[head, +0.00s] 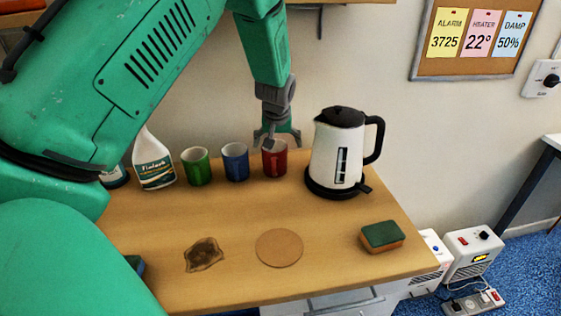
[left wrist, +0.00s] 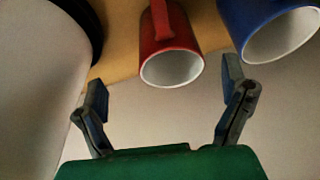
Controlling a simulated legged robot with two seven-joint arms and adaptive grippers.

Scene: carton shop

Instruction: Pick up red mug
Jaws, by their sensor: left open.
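The red mug (head: 274,163) stands upright near the back of the wooden counter, at the right end of a row of mugs. In the left wrist view the red mug (left wrist: 172,52) shows its white inside and its handle, between and beyond the fingers. My left gripper (head: 277,140) is above the red mug, its fingers overlapping the mug's top in the head view. In the left wrist view the left gripper (left wrist: 165,105) is open with nothing between its fingertips. My right gripper is not in view.
A blue mug (head: 235,162) and green mug (head: 196,166) stand left of the red one. A white kettle (head: 330,155) stands close on its right. A spray bottle (head: 153,162), cork disc (head: 279,248), brown stain (head: 204,255) and sponge (head: 382,237) are on the counter (head: 330,255).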

